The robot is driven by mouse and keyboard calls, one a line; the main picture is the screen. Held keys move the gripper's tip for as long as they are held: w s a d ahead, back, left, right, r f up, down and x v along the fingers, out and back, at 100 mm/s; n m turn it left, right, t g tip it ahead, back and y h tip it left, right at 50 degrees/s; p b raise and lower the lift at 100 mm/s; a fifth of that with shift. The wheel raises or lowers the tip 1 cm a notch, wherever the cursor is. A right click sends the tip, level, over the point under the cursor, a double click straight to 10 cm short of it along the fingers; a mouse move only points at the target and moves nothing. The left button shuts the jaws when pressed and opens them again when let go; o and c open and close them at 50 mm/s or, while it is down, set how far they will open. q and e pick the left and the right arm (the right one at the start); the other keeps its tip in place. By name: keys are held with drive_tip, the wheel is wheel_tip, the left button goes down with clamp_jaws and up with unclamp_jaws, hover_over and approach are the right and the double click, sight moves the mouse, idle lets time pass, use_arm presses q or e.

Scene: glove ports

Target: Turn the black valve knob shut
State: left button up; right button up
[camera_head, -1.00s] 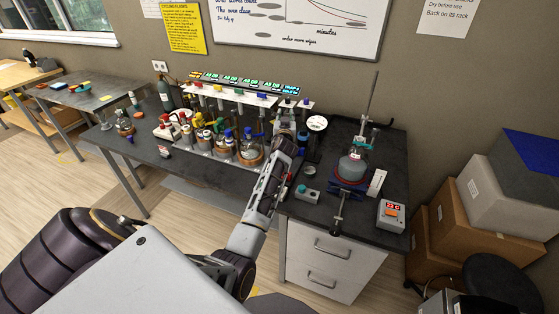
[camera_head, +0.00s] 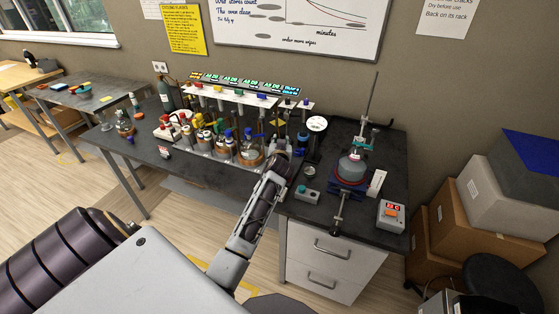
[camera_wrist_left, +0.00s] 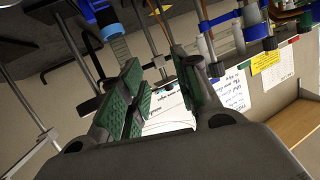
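My left gripper (camera_head: 281,146) is at the right end of the row of bottles and coloured knobs on the bench, close in front of the rack. In the left wrist view its two green-padded fingers (camera_wrist_left: 160,72) stand apart with a gap between them, and nothing is clearly held. I cannot single out the black valve knob; the gripper and the crowded fittings may hide it. Blue knobs (camera_head: 248,133) show left of the gripper. In the left wrist view, blue fittings (camera_wrist_left: 257,32) and thin rods are beyond the fingers. My right gripper is out of view.
A white rack panel (camera_head: 245,96) carries coloured tags above the bottles. Right of my arm are a round white dial (camera_head: 317,123), a small box with a teal button (camera_head: 307,194), a flask on a stand (camera_head: 352,170) and a red-display controller (camera_head: 391,214). Drawers (camera_head: 330,262) are below.

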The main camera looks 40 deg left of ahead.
use_arm(q)
drive_tip(key=s+d+f+g+h, duration=0.1)
drive_tip(key=s+d+f, duration=0.2)
drive_tip(key=s+f, duration=0.1)
drive_tip(key=shift+s+m, duration=0.4)
drive_tip(key=shift+s, duration=0.1)
idle(0.4)
